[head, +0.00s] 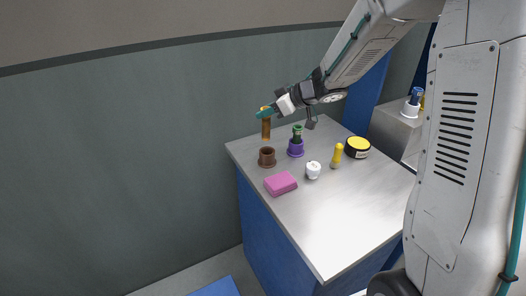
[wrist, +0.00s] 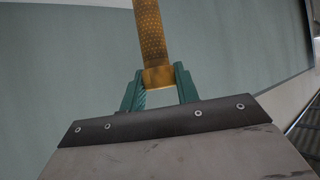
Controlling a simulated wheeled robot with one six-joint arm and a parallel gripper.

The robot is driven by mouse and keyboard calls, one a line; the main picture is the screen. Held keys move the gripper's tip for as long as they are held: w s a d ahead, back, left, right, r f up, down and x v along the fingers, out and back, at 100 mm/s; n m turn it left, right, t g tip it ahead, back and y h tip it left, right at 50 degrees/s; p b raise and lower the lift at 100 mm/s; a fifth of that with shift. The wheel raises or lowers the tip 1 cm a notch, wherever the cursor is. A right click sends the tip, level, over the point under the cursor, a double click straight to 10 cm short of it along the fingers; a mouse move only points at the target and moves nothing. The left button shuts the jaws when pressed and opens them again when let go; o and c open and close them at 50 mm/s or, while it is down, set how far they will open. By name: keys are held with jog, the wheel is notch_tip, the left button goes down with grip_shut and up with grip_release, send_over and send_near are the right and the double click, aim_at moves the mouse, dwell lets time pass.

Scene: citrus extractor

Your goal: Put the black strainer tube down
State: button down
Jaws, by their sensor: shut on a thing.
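My gripper (head: 266,112) is shut on an amber-brown strainer tube (head: 266,128), held by its upper end. The tube hangs about upright above the brown cup (head: 267,157), apart from it. In the wrist view, the perforated tube (wrist: 152,35) runs up from between my green fingers (wrist: 159,84), with a smooth orange band at the grip. The held tube looks brown, not black. A dark green tube (head: 297,131) stands in a purple cup (head: 295,149) to the right.
The grey-topped table (head: 335,220) also bears a pink block (head: 280,183), a white jar (head: 313,170), a yellow bottle (head: 337,157) and a black-and-yellow tub (head: 357,148). The table's front half is clear. A blue-and-white item (head: 413,103) stands at the right.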

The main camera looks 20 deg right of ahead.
aim_at(267, 139)
notch_tip(267, 139, down, 5)
jog(key=shift+d+r, duration=0.1)
jog(key=shift+f, duration=2.4)
jog(key=shift+f, duration=0.1)
jog(key=c, duration=1)
grip_release()
jog(key=shift+c, duration=0.2)
